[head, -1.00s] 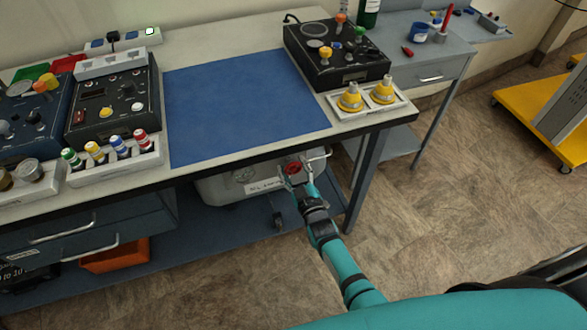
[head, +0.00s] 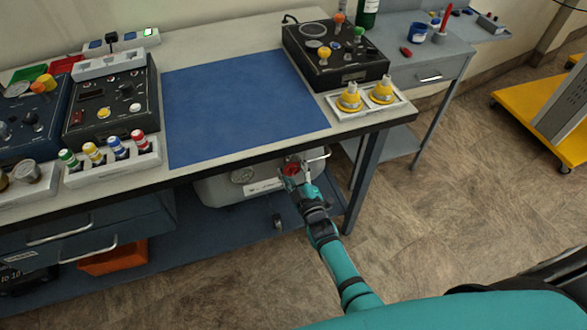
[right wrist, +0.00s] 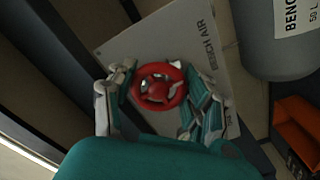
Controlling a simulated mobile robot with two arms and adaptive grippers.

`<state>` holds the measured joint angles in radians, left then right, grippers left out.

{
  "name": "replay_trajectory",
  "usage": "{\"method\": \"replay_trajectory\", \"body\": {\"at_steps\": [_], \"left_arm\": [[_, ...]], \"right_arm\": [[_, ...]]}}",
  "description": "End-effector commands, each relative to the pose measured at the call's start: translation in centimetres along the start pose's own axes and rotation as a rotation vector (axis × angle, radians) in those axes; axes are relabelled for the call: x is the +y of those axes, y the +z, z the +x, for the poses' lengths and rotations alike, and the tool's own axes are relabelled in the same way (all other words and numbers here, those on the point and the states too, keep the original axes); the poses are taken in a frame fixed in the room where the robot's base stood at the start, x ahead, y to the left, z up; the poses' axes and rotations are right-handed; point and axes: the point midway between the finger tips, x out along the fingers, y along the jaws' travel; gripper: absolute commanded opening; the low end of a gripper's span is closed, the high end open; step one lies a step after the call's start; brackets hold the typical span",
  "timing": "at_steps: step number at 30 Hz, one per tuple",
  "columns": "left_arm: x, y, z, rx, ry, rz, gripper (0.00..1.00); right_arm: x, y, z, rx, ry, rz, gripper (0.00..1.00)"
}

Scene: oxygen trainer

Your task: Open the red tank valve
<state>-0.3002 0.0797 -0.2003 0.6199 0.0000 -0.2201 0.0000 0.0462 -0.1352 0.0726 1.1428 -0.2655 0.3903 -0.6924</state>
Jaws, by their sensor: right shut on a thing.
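The red valve is a small round handwheel (head: 291,168) under the front edge of the bench. In the right wrist view the red handwheel (right wrist: 158,86) sits in front of a pale plate (right wrist: 185,40) lettered "BENCH AIR". My right gripper (head: 296,178) reaches in under the bench and is shut on the handwheel, with one finger at each side of the rim. In the right wrist view my right gripper (right wrist: 158,98) straddles the wheel. The grey tank (head: 222,191) lies on the lower shelf, partly hidden by the bench. My left gripper is not in view.
The bench edge (head: 250,153) overhangs the valve closely, and a bench leg (head: 363,182) stands just right of my arm. A metal handle (head: 318,158) is beside the wheel. An orange bin (head: 113,258) is at lower left.

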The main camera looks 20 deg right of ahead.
Motion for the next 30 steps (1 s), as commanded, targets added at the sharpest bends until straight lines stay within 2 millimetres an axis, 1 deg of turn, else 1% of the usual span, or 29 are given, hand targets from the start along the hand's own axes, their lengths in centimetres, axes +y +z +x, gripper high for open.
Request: {"method": "replay_trajectory", "body": {"at_steps": [3, 4, 9, 10, 17, 20, 23, 30], "left_arm": [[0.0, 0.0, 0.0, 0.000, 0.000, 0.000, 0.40], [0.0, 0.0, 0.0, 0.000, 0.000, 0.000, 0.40], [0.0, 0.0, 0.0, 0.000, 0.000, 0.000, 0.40], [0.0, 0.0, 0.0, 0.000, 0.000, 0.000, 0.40], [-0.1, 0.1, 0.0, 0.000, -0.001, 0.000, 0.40], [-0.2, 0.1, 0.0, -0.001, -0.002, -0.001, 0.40], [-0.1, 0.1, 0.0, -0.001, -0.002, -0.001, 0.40], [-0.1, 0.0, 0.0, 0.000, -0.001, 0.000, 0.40]], "right_arm": [[-0.2, 0.1, -0.1, -0.003, -0.005, -0.003, 0.18], [-0.2, 0.1, -0.1, -0.003, -0.005, -0.003, 0.52], [-0.1, 0.1, -0.1, -0.002, -0.003, -0.002, 0.74], [-0.1, 0.1, -0.1, -0.002, -0.003, -0.002, 0.75], [-0.1, 0.1, -0.1, -0.001, -0.001, -0.001, 0.75], [-0.1, 0.1, -0.5, -0.001, -0.001, -0.001, 0.75], [-0.1, 0.1, -1.7, -0.002, -0.002, -0.001, 0.75], [-0.2, 0.2, -6.8, -0.003, -0.004, -0.002, 0.75]]}}
